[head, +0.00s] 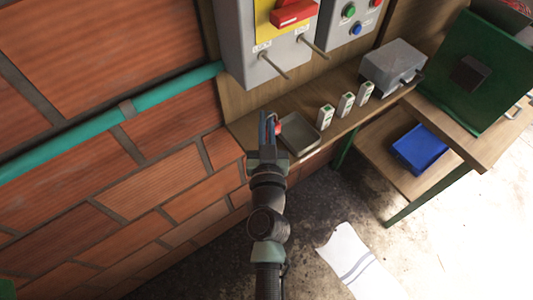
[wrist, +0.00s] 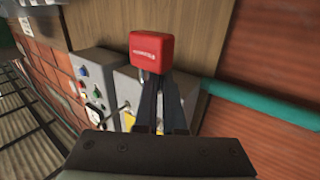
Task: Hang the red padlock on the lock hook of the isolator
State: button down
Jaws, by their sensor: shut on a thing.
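The red padlock (wrist: 152,52) is between the fingertips of my gripper (wrist: 160,82) in the wrist view. Part of its shackle shows below the body. In the head view the padlock (head: 278,128) is mostly hidden behind my gripper (head: 268,122), which is shut on it above the narrow shelf. The isolator (head: 238,45) is a grey wall box with a yellow panel and a red handle (head: 293,12). Two rod-like hooks stick out of its lower front, a left one (head: 274,67) and a right one (head: 315,48). The padlock is below and apart from both.
A grey tray (head: 299,134) and three small white-green blocks (head: 346,104) stand on the wooden shelf. A grey box (head: 393,66) is further right. A grey button panel (head: 346,24) hangs right of the isolator. A teal pipe (head: 165,92) runs along the brick wall.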

jog(key=shift+f+b, duration=4.2)
jog(key=shift+f, duration=0.75)
jog(key=shift+f, duration=0.1)
jog(key=shift+f, duration=0.15)
jog(key=c, duration=1)
grip_release()
jog(key=s+b, duration=0.3)
jog(key=s, duration=1)
jog(key=shift+d, duration=0.15)
